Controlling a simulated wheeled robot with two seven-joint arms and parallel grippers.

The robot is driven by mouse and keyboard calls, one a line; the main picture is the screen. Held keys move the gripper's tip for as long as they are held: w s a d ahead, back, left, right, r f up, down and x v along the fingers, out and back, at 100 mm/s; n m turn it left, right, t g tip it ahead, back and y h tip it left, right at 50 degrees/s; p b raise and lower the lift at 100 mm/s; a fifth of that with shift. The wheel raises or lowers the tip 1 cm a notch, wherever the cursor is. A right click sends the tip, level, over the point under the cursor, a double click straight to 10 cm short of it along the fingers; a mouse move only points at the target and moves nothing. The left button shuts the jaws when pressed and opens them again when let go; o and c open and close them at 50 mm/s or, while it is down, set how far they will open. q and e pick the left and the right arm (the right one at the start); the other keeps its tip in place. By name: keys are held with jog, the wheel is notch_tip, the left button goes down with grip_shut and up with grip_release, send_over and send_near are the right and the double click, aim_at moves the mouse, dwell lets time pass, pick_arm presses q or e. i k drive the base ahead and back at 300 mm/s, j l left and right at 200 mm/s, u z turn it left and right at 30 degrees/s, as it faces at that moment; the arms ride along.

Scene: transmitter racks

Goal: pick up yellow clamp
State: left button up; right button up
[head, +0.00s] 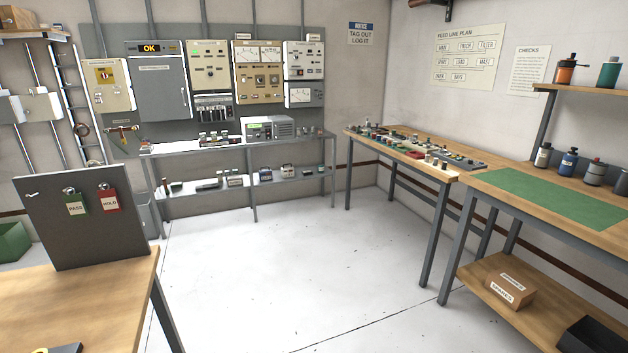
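I cannot make out a yellow clamp for certain in the head view. A small yellow thing (41,350) shows at the bottom edge on the wooden table (105,285) at the lower left. It is mostly cut off by the frame, so I cannot tell what it is. Several small parts, some yellowish, lie on the far wooden bench (444,176), too small to tell apart. Neither of my grippers is in view.
A dark board (75,225) with green and red tags stands on the lower-left table. A grey metal bench (230,145) stands below the wall panels. A bench with a green mat (545,195) is at right. The floor (290,260) between them is clear.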

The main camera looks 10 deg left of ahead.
aim_at(123, 140)
jog(key=i+u, duration=0.25)
jog(key=i, duration=0.3)
jog(key=i+l+u, duration=0.25)
jog(key=i, duration=0.3)
jog(key=i+l+u, duration=0.1)
jog(key=i+u, duration=0.15)
jog(key=i, duration=0.3)
jog(key=i+u, duration=0.15)
jog(key=i, duration=0.45)
jog(key=i+u, duration=0.2)
jog(key=i, duration=0.45)
jog(key=i+u, duration=0.15)
jog(key=i, duration=0.45)
jog(key=i+l+u, duration=0.2)
jog(key=i, duration=0.45)
jog(key=i+j+u, duration=0.4)
jog(key=i, duration=0.35)
jog(key=i+j+u, duration=0.15)
jog(key=i+j, duration=0.15)
jog(key=i, duration=0.15)
